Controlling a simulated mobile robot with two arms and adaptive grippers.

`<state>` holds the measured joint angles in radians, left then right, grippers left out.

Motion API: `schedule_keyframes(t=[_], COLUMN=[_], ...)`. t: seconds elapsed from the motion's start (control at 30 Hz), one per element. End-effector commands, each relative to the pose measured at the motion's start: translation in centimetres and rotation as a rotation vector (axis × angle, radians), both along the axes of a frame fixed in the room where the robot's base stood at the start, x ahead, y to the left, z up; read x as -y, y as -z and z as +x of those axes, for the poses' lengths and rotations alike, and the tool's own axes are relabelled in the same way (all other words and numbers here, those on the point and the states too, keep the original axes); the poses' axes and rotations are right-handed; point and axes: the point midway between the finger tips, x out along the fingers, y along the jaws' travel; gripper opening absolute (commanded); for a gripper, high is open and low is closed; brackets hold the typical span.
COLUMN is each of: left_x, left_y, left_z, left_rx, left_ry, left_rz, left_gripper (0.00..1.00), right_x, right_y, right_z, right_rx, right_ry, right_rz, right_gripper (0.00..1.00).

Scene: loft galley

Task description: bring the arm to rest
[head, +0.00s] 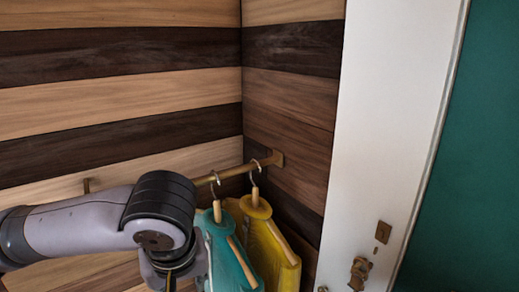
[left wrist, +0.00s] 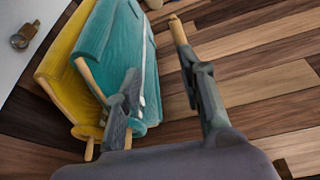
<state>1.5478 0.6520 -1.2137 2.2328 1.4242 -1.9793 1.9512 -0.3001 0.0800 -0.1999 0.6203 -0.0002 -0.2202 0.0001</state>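My left arm comes in from the left in the head view, its wrist beside the hanging clothes; its fingers are not clearly visible there. In the left wrist view my left gripper (left wrist: 160,62) has its two fingers spread wide, with nothing held between them. The left finger overlaps the teal garment (left wrist: 112,45) in that view; I cannot tell whether they touch. The teal garment (head: 228,262) and a yellow garment (head: 270,250) hang on wooden hangers in the head view. The yellow one (left wrist: 65,75) also shows in the wrist view. My right gripper is not in view.
A white door (head: 385,110) with a brass handle (head: 359,272) stands at the right. Plank floor (left wrist: 250,75) shows clear in the wrist view.

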Motion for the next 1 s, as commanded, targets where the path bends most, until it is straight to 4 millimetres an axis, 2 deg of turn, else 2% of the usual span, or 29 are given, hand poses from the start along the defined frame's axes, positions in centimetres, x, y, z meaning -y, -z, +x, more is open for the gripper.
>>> schedule_keyframes(t=[0.03, 0.2, 0.53, 0.77, 1.0], left_x=[1.2, 4.6, 9.6, 11.1, 10.4], left_y=[1.4, 4.5, 9.2, 11.9, 15.3], left_z=[-0.2, -0.5, -1.6, -2.3, -2.9], left_rx=[-0.018, -0.026, 0.020, 0.086, 0.153], left_ry=[0.065, 0.266, 0.542, 0.641, 0.669], left_rz=[-0.022, -0.100, -0.263, -0.346, -0.370], left_gripper=[0.36, 0.36, 0.36, 0.36, 0.36], right_x=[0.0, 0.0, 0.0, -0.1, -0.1], right_y=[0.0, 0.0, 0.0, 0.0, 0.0], right_z=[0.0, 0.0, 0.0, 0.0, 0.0], right_rx=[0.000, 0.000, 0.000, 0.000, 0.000], right_ry=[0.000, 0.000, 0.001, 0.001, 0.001], right_rz=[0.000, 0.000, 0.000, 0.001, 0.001], right_gripper=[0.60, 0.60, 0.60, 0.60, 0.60])
